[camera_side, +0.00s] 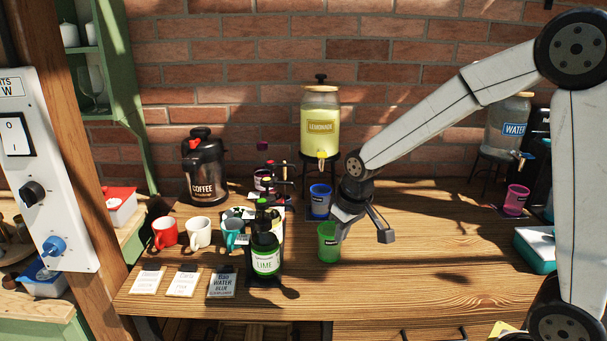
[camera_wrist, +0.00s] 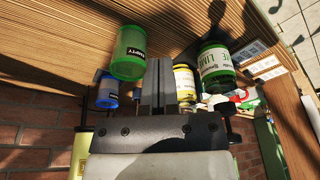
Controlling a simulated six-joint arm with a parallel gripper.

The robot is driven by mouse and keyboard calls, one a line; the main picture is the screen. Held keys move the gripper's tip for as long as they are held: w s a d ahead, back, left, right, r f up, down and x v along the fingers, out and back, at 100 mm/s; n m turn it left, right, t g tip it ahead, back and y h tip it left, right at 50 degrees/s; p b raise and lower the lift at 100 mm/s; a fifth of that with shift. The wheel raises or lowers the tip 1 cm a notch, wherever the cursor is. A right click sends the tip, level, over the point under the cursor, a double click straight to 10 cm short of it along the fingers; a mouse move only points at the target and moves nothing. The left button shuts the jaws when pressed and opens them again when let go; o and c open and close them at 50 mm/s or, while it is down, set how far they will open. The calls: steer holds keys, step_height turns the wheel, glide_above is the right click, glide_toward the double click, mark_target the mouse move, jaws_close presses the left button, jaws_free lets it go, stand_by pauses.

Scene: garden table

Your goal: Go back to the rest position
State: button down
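My gripper (camera_side: 342,232) hangs over the middle of the wooden table, close beside the green cup (camera_side: 327,241). In the wrist view its two fingers (camera_wrist: 157,66) lie together with nothing between them, so it looks shut and empty. The green cup, labelled EMPTY, also shows in the wrist view (camera_wrist: 130,52), left of the fingers and apart from them. In the side view the fingers partly overlap the cup's right side. My arm reaches in from the right and is bent low over the table.
A blue cup (camera_side: 320,201) stands behind the green one, and a lime bottle (camera_side: 265,255) to the left. A lemonade dispenser (camera_side: 321,125), coffee pot (camera_side: 204,170) and mugs (camera_side: 199,232) are nearby. A pink cup (camera_side: 516,199) stands at right. The table's front right is mostly clear.

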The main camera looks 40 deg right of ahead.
steer(key=s+a+f, duration=0.2)
steer(key=s+f, duration=0.2)
steer(key=s, duration=0.7)
steer(key=shift+s+a+f+n, duration=0.15)
steer(key=shift+a+n, duration=0.15)
steer(key=shift+a, duration=0.05)
stand_by(0.4)
steer(key=w+d+r+m, duration=0.1)
steer(key=w+d+r, duration=0.2)
steer(key=w, duration=0.5)
steer(key=w+d+r, duration=0.2)
steer(key=w+r, duration=0.1)
steer(key=w, duration=0.4)
steer(key=w+d+r+m, duration=0.1)
steer(key=w+d+r, duration=0.2)
steer(key=w, duration=0.5)
steer(key=shift+m+h, duration=0.3)
steer(key=shift+m, duration=0.3)
steer(key=w+d+r, duration=0.3)
steer(key=d, duration=0.1)
steer(key=w+d+r, duration=0.3)
steer(key=w+d, duration=0.1)
steer(key=w+d+r, duration=0.2)
steer(key=w+d, duration=0.1)
steer(key=d, duration=0.1)
steer(key=shift+w+d+r, duration=0.25)
steer(key=shift+w+r, duration=0.05)
steer(key=shift+r, duration=0.1)
steer(key=shift+d+r, duration=0.35)
steer(key=shift+d, duration=0.2)
